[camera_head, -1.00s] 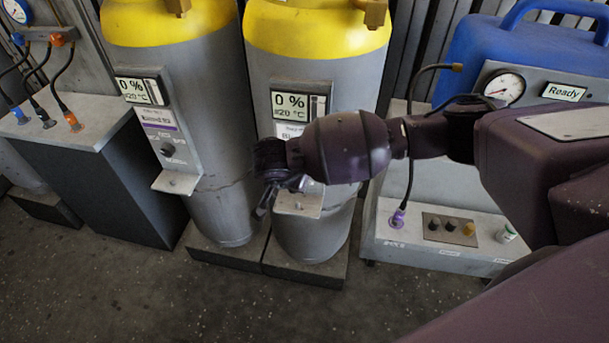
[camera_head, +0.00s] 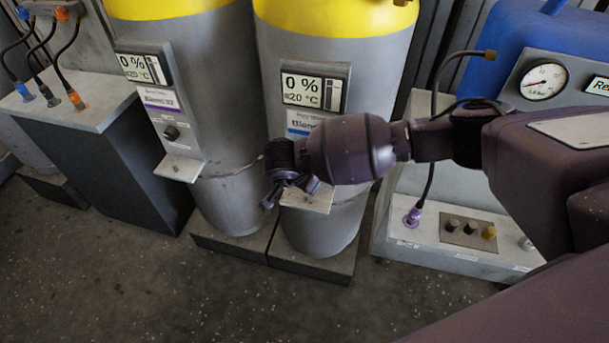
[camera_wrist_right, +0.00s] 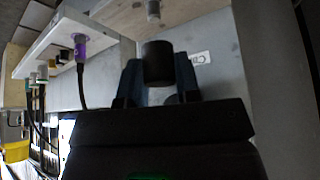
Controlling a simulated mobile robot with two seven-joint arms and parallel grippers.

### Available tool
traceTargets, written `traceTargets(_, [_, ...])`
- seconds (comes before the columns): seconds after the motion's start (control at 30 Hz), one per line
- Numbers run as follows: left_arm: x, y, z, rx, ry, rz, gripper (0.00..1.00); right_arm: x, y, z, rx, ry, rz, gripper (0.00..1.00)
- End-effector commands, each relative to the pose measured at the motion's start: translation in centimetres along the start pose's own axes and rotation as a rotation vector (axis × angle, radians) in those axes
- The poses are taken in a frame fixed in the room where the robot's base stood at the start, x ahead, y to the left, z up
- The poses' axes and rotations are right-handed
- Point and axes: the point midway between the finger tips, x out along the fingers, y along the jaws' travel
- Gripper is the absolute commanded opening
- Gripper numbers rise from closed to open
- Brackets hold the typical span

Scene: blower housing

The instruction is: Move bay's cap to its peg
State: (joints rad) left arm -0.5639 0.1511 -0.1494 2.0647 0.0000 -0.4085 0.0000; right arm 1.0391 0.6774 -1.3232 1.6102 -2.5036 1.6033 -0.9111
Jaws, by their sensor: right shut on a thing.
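My right gripper (camera_head: 287,193) is in front of the right tank, at the small ledge (camera_head: 312,199) on its lower front. In the right wrist view my right gripper (camera_wrist_right: 157,85) is shut on a dark cylindrical cap (camera_wrist_right: 157,60). A short metal peg (camera_wrist_right: 153,11) on a pale ledge (camera_wrist_right: 117,14) shows just beyond the cap in that view. The cap and peg look apart. In the head view my arm hides the cap and part of the tank's front. My left gripper is out of view.
The left tank (camera_head: 225,95) has its own ledge (camera_head: 179,167) and a black knob (camera_head: 171,132). A blue machine (camera_head: 497,50) stands right, with a purple hose fitting (camera_head: 413,217) on its deck. A dark cabinet (camera_head: 125,170) stands left. Floor in front is clear.

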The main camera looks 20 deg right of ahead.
Motion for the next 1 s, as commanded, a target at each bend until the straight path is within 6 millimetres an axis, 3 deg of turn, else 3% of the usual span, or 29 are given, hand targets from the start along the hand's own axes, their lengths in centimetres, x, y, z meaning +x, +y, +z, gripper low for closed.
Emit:
traceTargets(0.2, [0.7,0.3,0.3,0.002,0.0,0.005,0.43,1.6,0.0,1.3,-0.005,-0.006,0.001,0.08])
traceTargets(1.0, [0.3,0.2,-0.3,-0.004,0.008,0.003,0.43,0.8,-0.2,1.1,-0.004,-0.003,-0.006,0.08])
